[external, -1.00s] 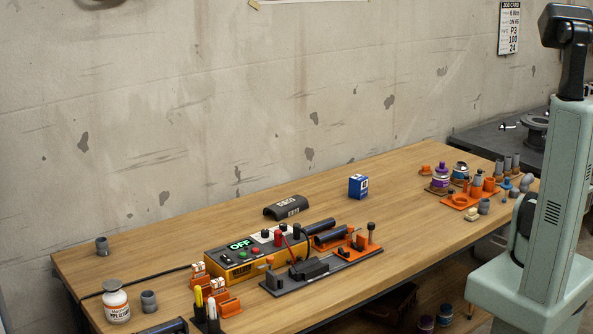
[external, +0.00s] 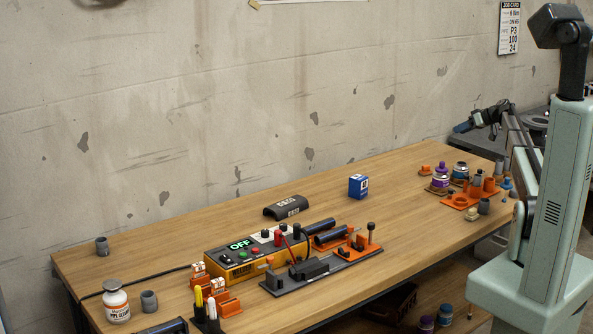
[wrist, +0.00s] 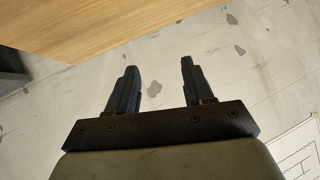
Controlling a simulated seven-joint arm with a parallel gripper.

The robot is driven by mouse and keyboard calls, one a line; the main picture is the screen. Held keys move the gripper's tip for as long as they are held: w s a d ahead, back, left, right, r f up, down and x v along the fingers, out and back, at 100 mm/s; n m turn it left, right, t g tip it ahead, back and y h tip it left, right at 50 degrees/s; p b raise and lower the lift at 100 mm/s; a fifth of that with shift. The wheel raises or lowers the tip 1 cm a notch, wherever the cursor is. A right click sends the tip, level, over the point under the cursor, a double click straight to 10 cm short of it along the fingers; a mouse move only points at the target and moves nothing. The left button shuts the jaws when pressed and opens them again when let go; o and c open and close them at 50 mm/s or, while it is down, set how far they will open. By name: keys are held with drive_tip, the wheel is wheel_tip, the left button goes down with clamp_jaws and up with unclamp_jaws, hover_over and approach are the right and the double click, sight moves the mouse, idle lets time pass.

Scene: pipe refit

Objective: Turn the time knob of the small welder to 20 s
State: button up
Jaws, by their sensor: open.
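The small welder (external: 236,273) is a yellow and dark box near the front middle of the bench in the external view. Its green display (external: 240,244) reads OFF. Small knobs and buttons show on its top, too small to read the time setting. My gripper (external: 461,128) is at the right, above the far right end of the bench and well away from the welder. In the wrist view my gripper (wrist: 160,85) is open and empty, with the wall behind its fingers. The welder is not in the wrist view.
A grey clamp fixture (external: 322,270) with dark pipes lies right of the welder. A blue box (external: 358,186) and a dark curved piece (external: 286,207) stand behind. Orange holders (external: 460,201), cans and fittings crowd the right end. The bench between the blue box and the right cluster is clear.

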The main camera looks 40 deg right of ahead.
drive_tip(key=w+a+n+g+y, duration=0.1)
drive_tip(key=w+a+n+g, duration=0.3)
drive_tip(key=a, duration=0.8)
drive_tip(key=w+a+n+y, duration=0.1)
drive_tip(key=w+a+n, duration=0.1)
drive_tip(key=w+a, duration=0.65)
drive_tip(key=a+n+g, duration=0.4)
drive_tip(key=a+n, duration=0.1)
drive_tip(key=a, duration=2.4)
drive_tip(key=n+g+h, duration=0.3)
drive_tip(key=n+h, duration=0.3)
drive_tip(key=n, duration=0.3)
approach(283, 224)
wheel_tip(283, 224, down, 9)
drive_tip(key=shift+s+r, duration=0.1)
drive_tip(key=shift+c, duration=0.2)
clamp_jaws()
